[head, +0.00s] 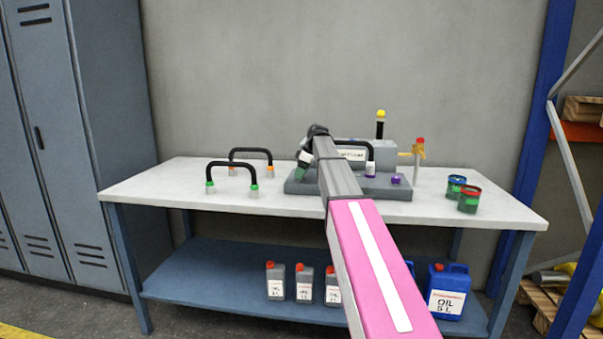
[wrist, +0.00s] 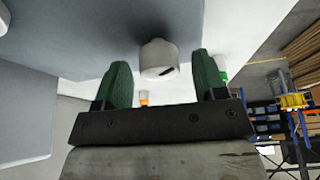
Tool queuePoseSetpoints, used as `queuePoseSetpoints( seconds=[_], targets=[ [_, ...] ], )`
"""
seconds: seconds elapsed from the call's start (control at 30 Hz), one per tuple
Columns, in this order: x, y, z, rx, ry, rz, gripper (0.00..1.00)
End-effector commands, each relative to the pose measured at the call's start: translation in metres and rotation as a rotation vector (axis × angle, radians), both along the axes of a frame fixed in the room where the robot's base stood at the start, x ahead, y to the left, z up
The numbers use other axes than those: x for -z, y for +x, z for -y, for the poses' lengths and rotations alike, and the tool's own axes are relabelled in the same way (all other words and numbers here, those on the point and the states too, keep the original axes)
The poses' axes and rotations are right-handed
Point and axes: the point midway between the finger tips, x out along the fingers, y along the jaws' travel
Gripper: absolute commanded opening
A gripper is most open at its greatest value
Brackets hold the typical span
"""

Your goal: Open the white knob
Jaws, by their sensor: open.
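My gripper (wrist: 161,66) is open, with one dark green finger on each side of the knob. The knob appears between the fingertips, with a visible gap on both sides; I cannot tell how deep it sits between them. In the head view my arm reaches over the grey fixture (head: 395,193) on the table, and I cannot make out the knob there.
The white table (head: 150,188) holds two black hoses with green ends (head: 232,165) and orange ends (head: 250,151) at left. A purple-ended black hose (head: 371,157), a red-topped yellow valve (head: 419,150) and cans (head: 469,200) stand at right. Oil containers (head: 447,292) stand below.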

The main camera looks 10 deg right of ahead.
Motion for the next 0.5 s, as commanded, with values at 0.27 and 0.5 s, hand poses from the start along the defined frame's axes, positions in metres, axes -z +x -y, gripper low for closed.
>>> queuePoseSetpoints(
  seconds=[0.27, 0.5],
  targets=[
    [-0.024, -0.003, 0.009, 0.001, 0.000, 0.003, 0.65],
    [-0.065, -0.010, 0.025, 0.001, 0.000, 0.002, 0.65]
  ],
)
